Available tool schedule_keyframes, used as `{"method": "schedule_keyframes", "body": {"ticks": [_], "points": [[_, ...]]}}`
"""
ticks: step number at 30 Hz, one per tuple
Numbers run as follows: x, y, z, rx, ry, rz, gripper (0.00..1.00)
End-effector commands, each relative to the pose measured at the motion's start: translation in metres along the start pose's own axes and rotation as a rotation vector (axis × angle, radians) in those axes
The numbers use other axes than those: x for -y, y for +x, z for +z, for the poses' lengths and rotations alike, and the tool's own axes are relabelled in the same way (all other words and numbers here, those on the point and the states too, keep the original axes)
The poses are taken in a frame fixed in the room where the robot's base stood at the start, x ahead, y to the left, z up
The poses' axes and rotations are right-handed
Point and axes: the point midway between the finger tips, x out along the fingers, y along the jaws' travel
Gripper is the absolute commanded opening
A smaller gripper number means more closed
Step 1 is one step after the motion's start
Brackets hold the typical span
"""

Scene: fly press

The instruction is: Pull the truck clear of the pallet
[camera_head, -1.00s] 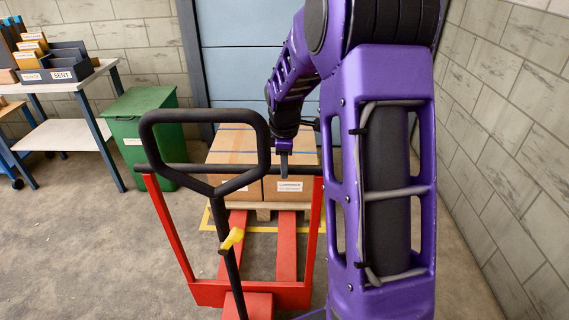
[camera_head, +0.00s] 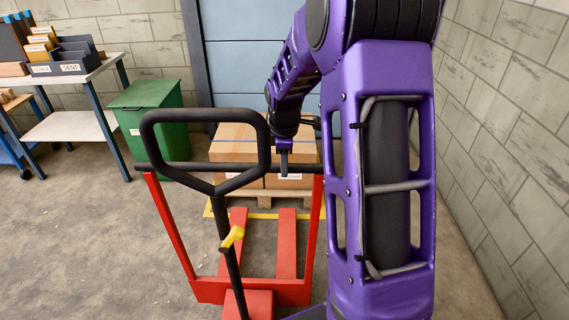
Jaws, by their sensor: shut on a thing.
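The red pallet truck (camera_head: 208,290) stands in front of me, with a black looped handle (camera_head: 151,150) and a yellow lever (camera_head: 232,237). Its two red forks (camera_head: 287,245) point toward the pallet. My gripper (camera_head: 284,168) is shut on the black crossbar (camera_head: 228,168) at the top of the red frame, right of the handle loop. The wooden pallet (camera_head: 266,199) lies beyond, bearing cardboard boxes (camera_head: 238,143). The fork tips show near the pallet's front edge, over the yellow floor line; I cannot tell whether a small gap separates them.
A green bin (camera_head: 150,120) stands left of the pallet. A table (camera_head: 72,126) with dark trays is at the far left. A block wall (camera_head: 505,130) runs along the right. Bare floor (camera_head: 95,240) lies open at left.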

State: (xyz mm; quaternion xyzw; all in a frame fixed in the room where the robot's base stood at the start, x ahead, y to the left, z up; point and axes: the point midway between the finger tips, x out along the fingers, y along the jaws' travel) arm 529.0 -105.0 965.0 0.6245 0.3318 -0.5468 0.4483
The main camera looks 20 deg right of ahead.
Motion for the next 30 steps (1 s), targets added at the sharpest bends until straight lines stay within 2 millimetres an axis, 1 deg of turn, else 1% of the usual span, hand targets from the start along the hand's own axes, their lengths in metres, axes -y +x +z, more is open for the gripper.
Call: {"method": "schedule_keyframes", "body": {"ticks": [1,8,9,11,12,13,23,26,29,30], "points": [[0.005,0.003,-0.001,0.001,-0.001,-0.014,0.00],[0.005,0.003,-0.001,0.001,-0.001,-0.015,0.00],[0.005,0.003,-0.001,0.001,-0.001,-0.015,0.42],[0.005,0.002,-0.001,0.001,0.000,-0.014,0.53],[0.004,0.002,0.000,0.001,0.000,-0.012,0.60],[0.004,0.002,0.000,0.001,0.000,-0.011,0.64],[0.002,-0.002,0.000,0.000,0.001,-0.004,0.64],[0.001,-0.012,0.000,0.000,0.001,-0.002,0.64],[0.000,-0.029,0.000,-0.001,0.001,0.000,0.64],[0.000,-0.038,-0.001,-0.001,0.002,0.001,0.64]]}}
